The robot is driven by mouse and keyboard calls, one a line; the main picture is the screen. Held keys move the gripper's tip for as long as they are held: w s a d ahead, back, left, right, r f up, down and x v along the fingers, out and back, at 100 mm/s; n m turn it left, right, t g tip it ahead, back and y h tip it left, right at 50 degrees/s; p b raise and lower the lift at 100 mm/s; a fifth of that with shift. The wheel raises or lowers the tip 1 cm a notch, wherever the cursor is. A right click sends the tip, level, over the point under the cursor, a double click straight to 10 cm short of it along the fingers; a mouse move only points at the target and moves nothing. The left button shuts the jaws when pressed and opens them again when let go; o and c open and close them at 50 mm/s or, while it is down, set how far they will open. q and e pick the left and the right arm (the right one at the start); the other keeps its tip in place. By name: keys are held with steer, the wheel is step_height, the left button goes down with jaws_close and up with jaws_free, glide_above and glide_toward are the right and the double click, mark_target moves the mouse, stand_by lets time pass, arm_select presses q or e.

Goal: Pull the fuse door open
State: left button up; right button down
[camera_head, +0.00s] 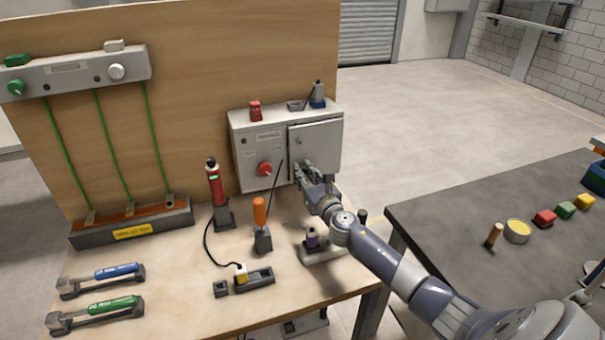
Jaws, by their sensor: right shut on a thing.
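The fuse door (316,142) is a grey panel on the right half of a grey electrical box (258,147) against the wooden backboard. A dark line runs along its left edge; I cannot tell whether it stands slightly open. My right gripper (302,172) is at the lower left part of the door and is shut on it. The fingers hide the exact place of the grip. My left gripper is out of view.
A red knob (265,169) is on the box's left half. An orange-handled tool (260,220) and a red cylinder tool (214,190) stand in front. A dark table (450,215) with small coloured blocks is at right.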

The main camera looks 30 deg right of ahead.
steer(key=s+n+y+b, duration=0.1)
steer(key=b, duration=0.1)
steer(key=s+d+n+y+b, duration=0.1)
steer(key=s+y+b, duration=0.1)
steer(key=s+n+y+b, duration=0.1)
steer(key=y+b, duration=0.1)
steer(key=shift+s+d+f+n, duration=0.2)
steer(key=shift+s+f+n, duration=0.05)
steer(key=shift+f+n, duration=0.05)
steer(key=shift+s+d+r+y+b, duration=0.15)
steer(key=shift+s+y+b, duration=0.1)
steer(key=shift+y+b, duration=0.3)
steer(key=shift+r, duration=0.1)
steer(key=c, duration=1.4)
jaws_free()
steer(key=shift+s, duration=0.1)
